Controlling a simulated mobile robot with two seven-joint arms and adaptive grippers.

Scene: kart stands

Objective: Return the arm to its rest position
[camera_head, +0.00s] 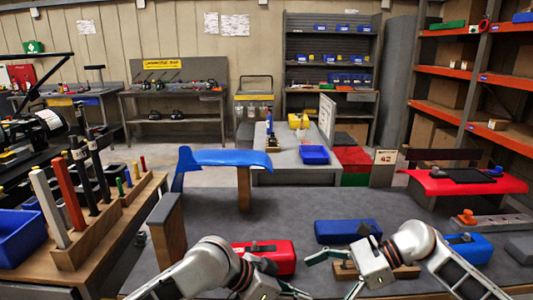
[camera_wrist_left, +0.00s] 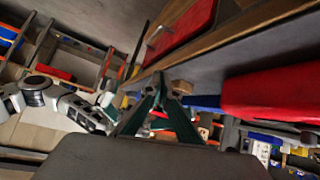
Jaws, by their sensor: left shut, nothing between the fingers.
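My left gripper (camera_wrist_left: 160,85) shows in the left wrist view with its dark green fingers drawn together and nothing between them. In the head view my left arm (camera_head: 208,262) comes in at the bottom left, its gripper at the lower edge in front of a red case (camera_head: 276,256). My right arm (camera_head: 415,240) comes in from the lower right. Its gripper (camera_head: 312,258) points left over the grey table, just in front of a blue case (camera_head: 346,230); its finger gap is not clear. A wooden block (camera_head: 402,271) is partly hidden behind the right gripper.
The grey table (camera_head: 380,207) has free room behind the cases. A blue-topped wooden stand (camera_head: 244,190) rises at its far side. A wooden rack of tools (camera_head: 75,255) is at left. A blue case (camera_head: 472,248) and a grey holder (camera_head: 490,222) lie at right.

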